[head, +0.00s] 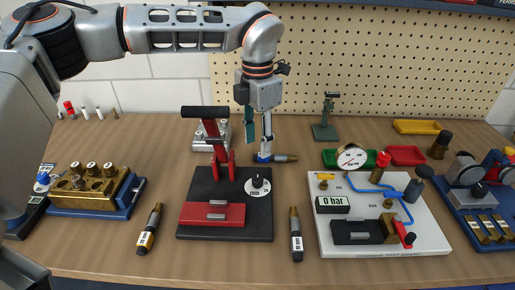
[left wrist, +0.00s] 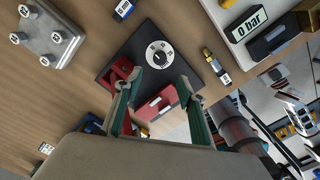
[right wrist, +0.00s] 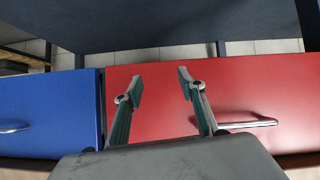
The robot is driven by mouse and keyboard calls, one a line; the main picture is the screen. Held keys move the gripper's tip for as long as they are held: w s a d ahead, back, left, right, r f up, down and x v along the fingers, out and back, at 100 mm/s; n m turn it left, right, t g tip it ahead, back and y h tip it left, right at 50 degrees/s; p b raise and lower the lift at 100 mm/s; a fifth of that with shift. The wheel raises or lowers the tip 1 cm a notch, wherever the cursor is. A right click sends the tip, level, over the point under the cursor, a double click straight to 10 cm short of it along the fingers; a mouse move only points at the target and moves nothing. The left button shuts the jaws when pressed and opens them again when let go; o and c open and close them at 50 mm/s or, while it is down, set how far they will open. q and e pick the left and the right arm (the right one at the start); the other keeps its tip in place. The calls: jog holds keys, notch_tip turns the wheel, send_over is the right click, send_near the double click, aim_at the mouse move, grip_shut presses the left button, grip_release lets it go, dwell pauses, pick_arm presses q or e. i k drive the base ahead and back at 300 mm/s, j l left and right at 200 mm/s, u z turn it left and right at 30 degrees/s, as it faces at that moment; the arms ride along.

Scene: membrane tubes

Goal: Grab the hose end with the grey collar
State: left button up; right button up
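A dark hose end with a brass tip and a pale band, apparently the grey collar (head: 297,243), lies on the bench right of the black base plate. It also shows in the left wrist view (left wrist: 216,65), right of the fingers. A blue-collared hose end (head: 277,158) lies behind the plate. A hose end with a yellowish band (head: 149,229) lies to the plate's left. My left gripper (head: 259,140) is open and empty above the bench near the blue-collared piece, apart from the grey-collared one. My right gripper (right wrist: 160,80) is open and empty before red and blue drawers.
The black base plate (head: 196,190) carries a red press (head: 220,158) and a dial (head: 258,184). A white panel (head: 430,238) with gauge and blue tubing stands right of the grey-collared piece. A brass block (head: 92,191) sits at left.

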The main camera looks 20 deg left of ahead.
aim_at(297, 244)
jog(key=k+l, duration=0.8)
jog(key=l, duration=0.15)
